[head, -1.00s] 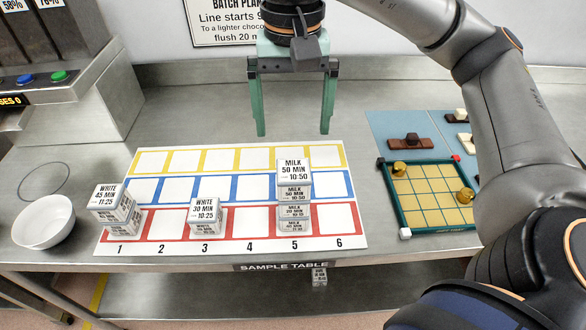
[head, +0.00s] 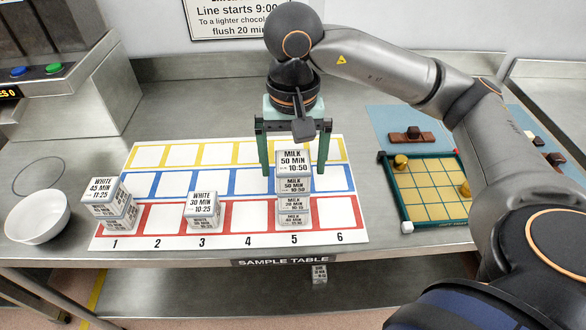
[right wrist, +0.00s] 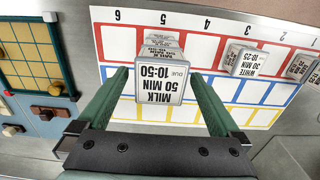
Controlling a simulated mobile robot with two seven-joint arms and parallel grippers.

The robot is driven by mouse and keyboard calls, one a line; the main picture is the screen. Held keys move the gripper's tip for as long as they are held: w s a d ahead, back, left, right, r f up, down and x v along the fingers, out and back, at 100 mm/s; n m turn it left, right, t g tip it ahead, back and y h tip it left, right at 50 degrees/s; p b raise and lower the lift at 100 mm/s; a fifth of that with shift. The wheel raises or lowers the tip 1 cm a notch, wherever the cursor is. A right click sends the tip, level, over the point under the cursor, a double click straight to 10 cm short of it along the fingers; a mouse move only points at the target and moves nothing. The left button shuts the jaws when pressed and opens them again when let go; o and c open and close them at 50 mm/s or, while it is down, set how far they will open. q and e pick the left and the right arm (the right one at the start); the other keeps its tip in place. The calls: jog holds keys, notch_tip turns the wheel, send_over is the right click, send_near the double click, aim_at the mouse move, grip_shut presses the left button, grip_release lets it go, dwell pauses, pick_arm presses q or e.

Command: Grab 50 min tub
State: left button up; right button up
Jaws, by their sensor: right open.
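The 50 min tub (head: 293,162) is a white, square tub with MILK 50 MIN 10:50 on top. It is the top of a stack of milk tubs (head: 293,212) over column 5 of the sample mat (head: 120,240). My right gripper (head: 295,171) is open, with green fingers pointing down around the left and right of the tub's upper area. In the right wrist view the tub (right wrist: 160,82) shows between the open fingers (right wrist: 158,74), with gaps on both sides. Contact is not visible. My left gripper is out of view.
A WHITE 30 MIN tub (head: 203,208) stands in column 3, and stacked WHITE 45 MIN tubs (head: 107,200) in column 1. A white bowl (head: 38,216) is at the left. A green-framed tray (head: 412,210) with gold pieces is at the right. The table behind the mat is clear.

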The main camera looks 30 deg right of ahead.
jog(key=shift+f, duration=0.25)
jog(key=c, duration=1.4)
